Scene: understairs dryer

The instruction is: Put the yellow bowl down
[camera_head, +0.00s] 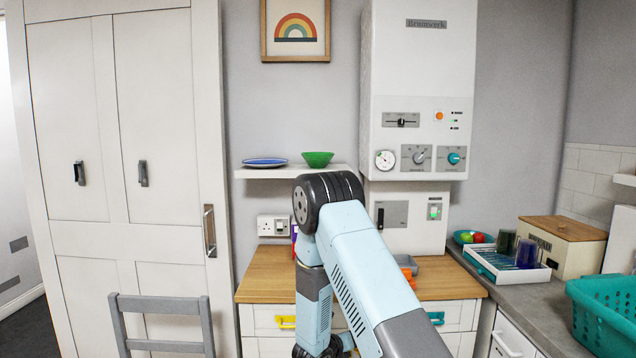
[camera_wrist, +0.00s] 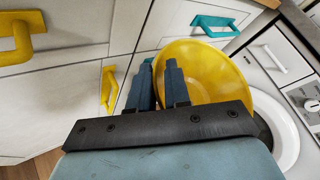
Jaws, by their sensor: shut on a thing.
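The yellow bowl (camera_wrist: 218,76) shows in the wrist view, held at the fingertips of my gripper (camera_wrist: 160,80). The gripper is shut on the bowl's wall near its left side. The bowl is tilted, with its hollow inside facing the camera. It is in front of white drawer fronts, above a round white machine door. In the head view my arm hides the gripper and the bowl.
A wooden counter (camera_head: 262,278) stands behind my arm, with white drawers below. A grey worktop (camera_head: 525,300) at right bears a white tray (camera_head: 484,266), a wooden-lidded box (camera_head: 567,262) and a teal basket (camera_head: 603,318). A grey chair (camera_head: 165,345) stands at left.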

